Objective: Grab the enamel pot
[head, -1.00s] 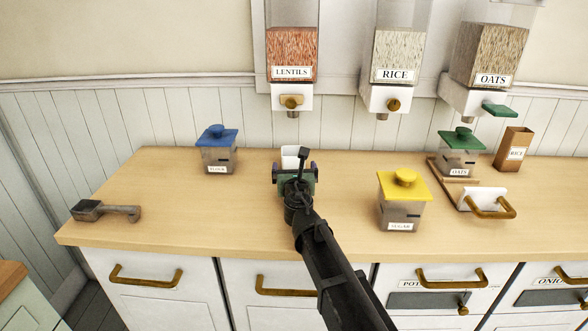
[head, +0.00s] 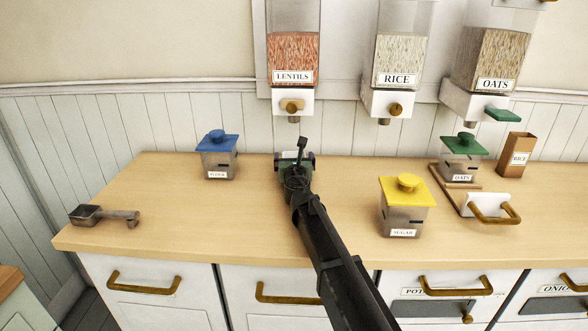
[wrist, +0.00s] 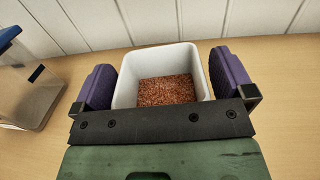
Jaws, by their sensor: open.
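The white enamel pot (wrist: 160,62) stands on the worktop in the wrist view, upright and square, with reddish lentils (wrist: 166,91) in it. My gripper (wrist: 165,80) is open, with one purple finger pad on the left of the pot and one on the right. Both pads are close to its walls; I cannot tell if either touches.
A blue-lidded flour canister (head: 217,157) stands to the left and a yellow-lidded sugar canister (head: 404,208) to the right. The lentils dispenser spout (head: 293,104) hangs above. A metal scoop (head: 103,215) lies at far left.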

